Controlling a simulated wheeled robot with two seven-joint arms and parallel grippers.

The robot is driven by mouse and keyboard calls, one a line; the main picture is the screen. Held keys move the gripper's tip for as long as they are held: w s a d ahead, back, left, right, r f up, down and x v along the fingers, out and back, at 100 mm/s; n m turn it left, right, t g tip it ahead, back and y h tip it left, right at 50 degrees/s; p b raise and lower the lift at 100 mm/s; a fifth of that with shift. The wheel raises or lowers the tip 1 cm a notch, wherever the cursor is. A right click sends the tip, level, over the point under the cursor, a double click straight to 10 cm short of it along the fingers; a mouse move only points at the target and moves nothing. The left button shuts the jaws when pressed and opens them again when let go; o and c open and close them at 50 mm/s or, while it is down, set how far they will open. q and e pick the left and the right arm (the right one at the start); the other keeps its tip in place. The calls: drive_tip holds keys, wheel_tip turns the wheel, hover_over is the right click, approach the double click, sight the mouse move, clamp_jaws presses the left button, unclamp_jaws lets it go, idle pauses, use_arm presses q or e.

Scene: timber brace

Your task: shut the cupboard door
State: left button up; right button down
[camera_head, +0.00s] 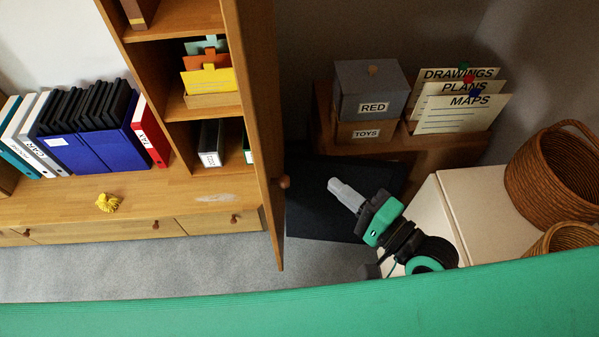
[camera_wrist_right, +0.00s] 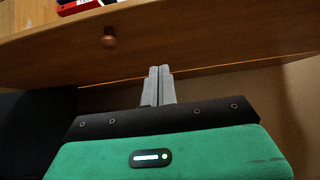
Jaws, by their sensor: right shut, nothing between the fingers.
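The wooden cupboard door (camera_head: 262,120) stands open in the head view, swung out toward me and seen nearly edge-on. Its round knob (camera_head: 284,182) is on the side facing right. The wrist view shows the door (camera_wrist_right: 210,35) across the top, with the knob (camera_wrist_right: 109,38) left of the fingers. My right gripper (camera_head: 341,190) is to the right of the door in the head view, fingers pointing up and left, apart from the knob. In the wrist view its fingers (camera_wrist_right: 159,72) are together and empty; I cannot tell whether they touch the door. My left gripper does not show.
Shelves left of the door hold folders (camera_head: 210,80) and binders (camera_head: 85,130). A yellow tassel (camera_head: 107,202) lies on the low cabinet top. Right of the door are a grey box (camera_head: 368,90), a white cabinet (camera_head: 480,215) and wicker baskets (camera_head: 555,170). Grey floor (camera_head: 150,272) is clear before the cabinet.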

drive_tip(key=p, duration=0.5)
approach(267, 148)
drive_tip(key=x, duration=0.3)
drive_tip(key=d+x, duration=0.1)
drive_tip(key=x, duration=0.1)
drive_tip(key=shift+w+a+f, duration=0.15)
drive_tip(key=shift+w+a, duration=0.05)
drive_tip(key=shift+w, duration=0.35)
drive_tip(key=shift+a+f, duration=0.15)
drive_tip(key=shift+a, duration=0.4)
